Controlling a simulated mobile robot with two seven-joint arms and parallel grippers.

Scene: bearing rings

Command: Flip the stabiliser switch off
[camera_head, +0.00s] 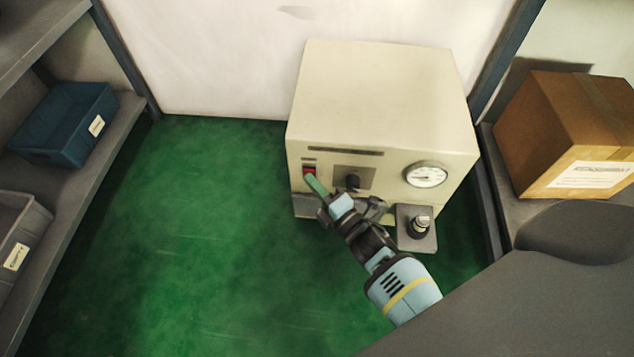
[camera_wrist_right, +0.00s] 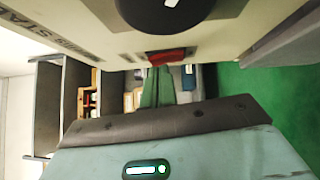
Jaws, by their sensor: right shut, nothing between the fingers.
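The stabiliser (camera_head: 385,95) is a beige box on the green floor, with a dial gauge (camera_head: 427,174) and a dark knob (camera_head: 352,181) on its front. Its red rocker switch (camera_head: 309,171) is at the left of the front panel; it also shows in the right wrist view (camera_wrist_right: 168,56). My right gripper (camera_head: 313,181) is shut and empty, its greenish fingertips right at the switch's lower edge. In the wrist view the fingers (camera_wrist_right: 157,86) point up to the red switch. I cannot tell whether they touch it or which way it is tipped. My left gripper is not in view.
A grey plate with a round metal post (camera_head: 420,224) sits at the stabiliser's front right, beside my arm. A cardboard box (camera_head: 565,130) is on the right shelf. A blue bin (camera_head: 65,122) and a grey bin (camera_head: 20,235) are on the left shelf. Floor to the left is clear.

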